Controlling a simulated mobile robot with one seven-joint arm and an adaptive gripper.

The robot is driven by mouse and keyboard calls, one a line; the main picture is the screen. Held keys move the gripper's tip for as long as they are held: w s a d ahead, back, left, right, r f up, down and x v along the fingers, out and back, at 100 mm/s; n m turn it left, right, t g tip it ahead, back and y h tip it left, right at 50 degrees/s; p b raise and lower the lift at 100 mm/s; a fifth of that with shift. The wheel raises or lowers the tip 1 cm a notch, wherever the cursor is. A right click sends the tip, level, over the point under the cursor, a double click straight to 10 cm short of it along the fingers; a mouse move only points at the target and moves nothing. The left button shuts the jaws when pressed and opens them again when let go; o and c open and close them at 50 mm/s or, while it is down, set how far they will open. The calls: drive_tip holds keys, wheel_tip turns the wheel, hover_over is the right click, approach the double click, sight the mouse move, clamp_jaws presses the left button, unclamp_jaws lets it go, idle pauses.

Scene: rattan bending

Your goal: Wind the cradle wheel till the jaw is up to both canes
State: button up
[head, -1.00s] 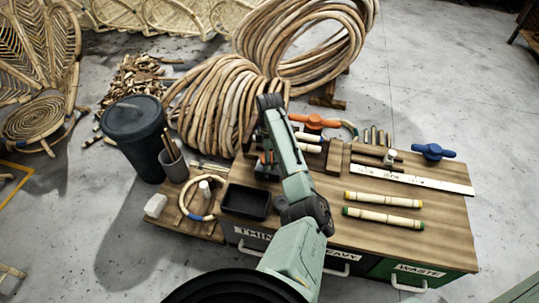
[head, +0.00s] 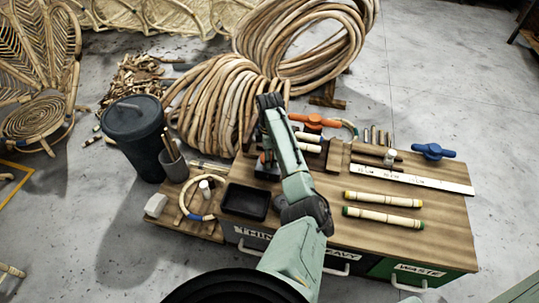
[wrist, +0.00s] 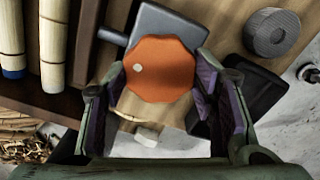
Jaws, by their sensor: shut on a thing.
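The orange eight-sided cradle wheel (wrist: 160,68) is in the middle of the wrist view, with a small pale dot on its face. My gripper (wrist: 161,85) is shut on it, one finger at each side. A dark shaft and grey block (wrist: 165,28) lie behind the wheel. Two pale canes (wrist: 54,45) (wrist: 12,40) lie side by side at the left; the outer one has a blue end. A brown wooden bar, seemingly the jaw (wrist: 84,45), runs beside the nearer cane; whether they touch is unclear. In the head view my arm mostly hides the wheel, and the canes (head: 308,138) show beside it.
A black tray (head: 245,201) sits left of my arm on the bench. Two banded canes (head: 384,198) (head: 382,220), a white ruler (head: 420,180) and a blue-handled tool (head: 433,151) lie to the right. An orange-handled tool (head: 314,121) is behind the cradle. Rattan coils (head: 225,105) stand beyond.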

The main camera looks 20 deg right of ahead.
drive_tip(key=m+p, duration=0.2)
drive_tip(key=m, duration=0.1)
drive_tip(key=shift+r, duration=0.15)
drive_tip(key=m+p, duration=0.2)
drive_tip(key=shift+a+m, duration=0.1)
drive_tip(key=shift+m, duration=0.3)
drive_tip(key=m+p, duration=0.2)
drive_tip(key=m, duration=0.3)
drive_tip(key=m+p, duration=0.1)
drive_tip(key=m, duration=0.5)
drive_tip(key=shift+p, duration=0.35)
drive_tip(key=m, duration=0.5)
drive_tip(key=shift+p, duration=0.4)
drive_tip(key=shift+m, duration=0.4)
drive_tip(key=o, duration=1.1)
